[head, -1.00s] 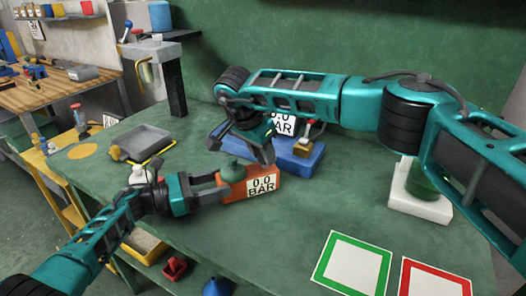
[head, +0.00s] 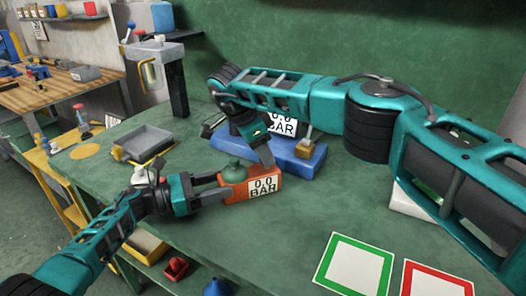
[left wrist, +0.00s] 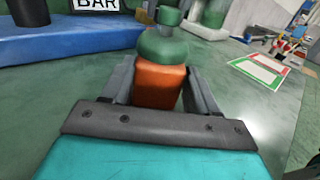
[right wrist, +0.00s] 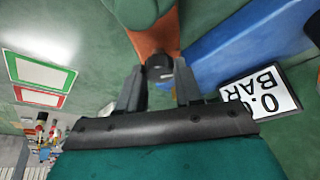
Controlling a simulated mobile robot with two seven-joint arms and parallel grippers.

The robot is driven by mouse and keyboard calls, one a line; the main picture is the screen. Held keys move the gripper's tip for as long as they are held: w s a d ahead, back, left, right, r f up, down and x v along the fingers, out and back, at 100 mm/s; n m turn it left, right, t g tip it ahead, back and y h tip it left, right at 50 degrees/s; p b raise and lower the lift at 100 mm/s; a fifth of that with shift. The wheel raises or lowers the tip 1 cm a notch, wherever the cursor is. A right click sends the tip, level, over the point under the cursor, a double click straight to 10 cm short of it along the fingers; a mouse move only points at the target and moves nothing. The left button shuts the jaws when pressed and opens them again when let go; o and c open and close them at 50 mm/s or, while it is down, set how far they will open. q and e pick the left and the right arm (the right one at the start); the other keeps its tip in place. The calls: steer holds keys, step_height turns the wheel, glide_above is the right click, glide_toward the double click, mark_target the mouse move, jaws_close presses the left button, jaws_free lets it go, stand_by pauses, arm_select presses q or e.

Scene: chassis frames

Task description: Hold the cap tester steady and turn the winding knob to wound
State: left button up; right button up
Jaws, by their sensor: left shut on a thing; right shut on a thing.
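The cap tester is an orange box (head: 236,192) with a white "0.0 BAR" plate on its front and a green domed cap (head: 233,173) on top. It stands upright on the green table. My left gripper (head: 219,186) is shut on the orange body from the left; the left wrist view shows the body (left wrist: 158,84) between its fingers. My right gripper (right wrist: 160,84) reaches behind the tester and is shut on the dark winding knob (right wrist: 159,67) on its side. The knob is hidden in the head view, and I cannot read its turn position.
A blue tester (head: 302,157) with another "0.0 BAR" plate stands close behind, partly under my right arm. A grey tray (head: 147,141) lies to the left. Green-framed (head: 355,265) and red-framed (head: 436,280) mats lie at the front right.

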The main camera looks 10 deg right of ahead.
mark_target(246, 173)
steer(key=o, duration=1.1)
steer(key=shift+c, duration=0.2)
steer(key=v, duration=1.2)
steer(key=shift+s, duration=0.1)
arm_select(q)
steer(key=o, duration=1.4)
